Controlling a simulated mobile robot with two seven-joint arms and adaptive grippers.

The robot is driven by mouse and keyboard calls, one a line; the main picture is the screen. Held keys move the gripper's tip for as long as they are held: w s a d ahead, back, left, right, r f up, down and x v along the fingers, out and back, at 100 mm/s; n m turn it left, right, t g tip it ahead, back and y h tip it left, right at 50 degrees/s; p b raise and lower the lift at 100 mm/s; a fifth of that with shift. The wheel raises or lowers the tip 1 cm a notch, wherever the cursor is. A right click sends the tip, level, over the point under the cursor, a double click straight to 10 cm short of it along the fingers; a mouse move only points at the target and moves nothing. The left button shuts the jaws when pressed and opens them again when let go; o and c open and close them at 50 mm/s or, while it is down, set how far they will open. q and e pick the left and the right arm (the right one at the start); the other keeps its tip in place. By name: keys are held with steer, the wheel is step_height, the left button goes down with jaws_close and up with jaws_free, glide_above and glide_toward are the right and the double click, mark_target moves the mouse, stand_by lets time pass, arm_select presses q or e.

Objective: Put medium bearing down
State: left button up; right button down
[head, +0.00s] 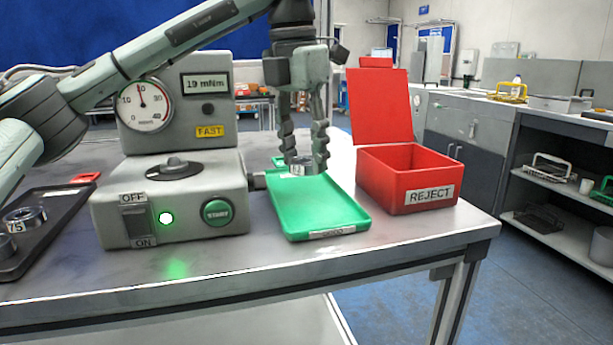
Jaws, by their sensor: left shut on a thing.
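My left gripper (304,158) points down and is shut on a small metal ring, the medium bearing (303,169). It holds the bearing over the far part of the green tray (325,212). I cannot tell whether the bearing touches the tray floor. The rest of the green tray is empty, with a label on its front edge. My right gripper is not in view.
The grey tester (230,178) with dial and switches stands left of the green tray. A dark tray (62,222) with a bearing marked 75 (24,219) is at far left. The open red REJECT box (385,195) stands close on the right, near the table's edge.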

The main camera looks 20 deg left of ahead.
mark_target(308, 196)
arm_select(q)
steer(key=shift+w+d+f, duration=0.15)
steer(key=shift+f, duration=1.95)
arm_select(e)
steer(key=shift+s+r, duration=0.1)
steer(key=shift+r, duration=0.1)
arm_select(q)
steer(key=shift+f, duration=0.1)
steer(key=shift+f, duration=0.1)
steer(key=o, duration=1.3)
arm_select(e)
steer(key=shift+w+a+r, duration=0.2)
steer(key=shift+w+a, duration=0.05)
